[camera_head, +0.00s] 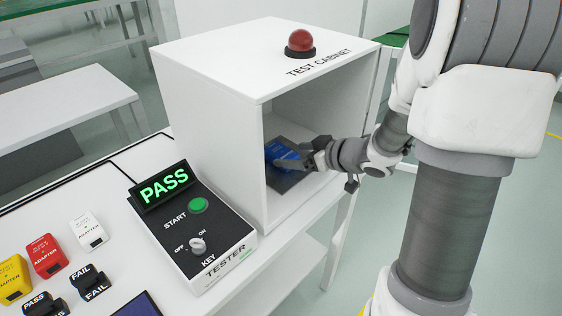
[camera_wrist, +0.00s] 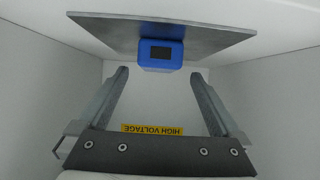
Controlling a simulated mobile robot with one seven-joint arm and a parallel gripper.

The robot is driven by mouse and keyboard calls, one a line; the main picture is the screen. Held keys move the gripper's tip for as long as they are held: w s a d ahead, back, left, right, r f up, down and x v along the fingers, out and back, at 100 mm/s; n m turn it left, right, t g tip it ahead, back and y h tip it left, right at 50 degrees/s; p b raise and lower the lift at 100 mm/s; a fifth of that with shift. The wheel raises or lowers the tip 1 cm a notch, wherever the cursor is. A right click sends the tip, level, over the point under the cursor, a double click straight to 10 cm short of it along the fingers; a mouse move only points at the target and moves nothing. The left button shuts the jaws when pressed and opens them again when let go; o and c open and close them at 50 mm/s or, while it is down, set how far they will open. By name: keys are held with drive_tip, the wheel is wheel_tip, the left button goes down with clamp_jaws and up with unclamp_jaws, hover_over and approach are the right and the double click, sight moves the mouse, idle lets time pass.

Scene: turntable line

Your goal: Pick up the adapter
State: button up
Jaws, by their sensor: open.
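A blue adapter (camera_head: 281,152) sits on a dark grey plate (camera_head: 290,181) inside the white test cabinet (camera_head: 212,130). My gripper (camera_head: 300,163) reaches in through the cabinet's open front, its fingers at the adapter. In the wrist view the blue adapter (camera_wrist: 161,54) rests against the grey plate (camera_wrist: 225,38), and my gripper (camera_wrist: 160,80) shows two spread fingers with nothing between their shafts. The adapter lies just beyond the fingertips in that picture, between their lines. I cannot tell whether a finger touches it.
Cabinet walls surround my gripper closely. A yellow HIGH VOLTAGE label (camera_wrist: 152,130) is inside. The tester (camera_head: 195,225) shows a green PASS display (camera_head: 163,187). Yellow (camera_head: 12,279), red (camera_head: 46,256) and white (camera_head: 89,232) adapters, and PASS (camera_head: 42,305) and FAIL (camera_head: 90,281) pieces, lie left of it.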

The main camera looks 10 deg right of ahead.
sight(285, 153)
drive_tip(key=b+x, duration=0.2)
drive_tip(key=x, duration=0.3)
drive_tip(key=shift+f, duration=0.2)
drive_tip(key=shift+w+a+b, duration=0.2)
drive_tip(key=shift+w+b, duration=0.1)
drive_tip(key=shift+w, duration=0.1)
clamp_jaws()
